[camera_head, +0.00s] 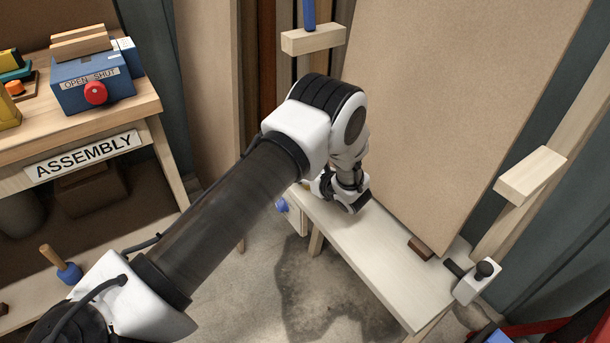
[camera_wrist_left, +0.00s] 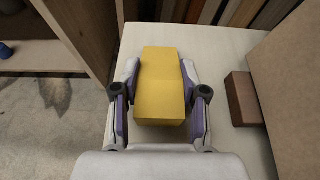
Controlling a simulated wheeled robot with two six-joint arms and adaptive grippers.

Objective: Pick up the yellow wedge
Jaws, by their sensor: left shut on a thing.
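The yellow wedge (camera_wrist_left: 162,75) is in the left wrist view, between the two purple-lined fingers of my left gripper (camera_wrist_left: 160,105). The fingers press on its two long sides, and its far end reaches past the fingertips. Pale bench top shows around it; I cannot tell whether the wedge touches that surface. In the head view my left gripper (camera_head: 345,190) is low over the far end of the pale bench, and the wedge is hidden behind the gripper and arm. My right gripper is not in view.
A brown block (camera_wrist_left: 243,98) lies right of the wedge in the wrist view, beside a leaning board (camera_wrist_left: 292,85). In the head view the large board (camera_head: 450,100) rises behind the pale bench (camera_head: 385,255). A clamp (camera_head: 475,280) sits at the bench's near end. An assembly table (camera_head: 135,105) stands left.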

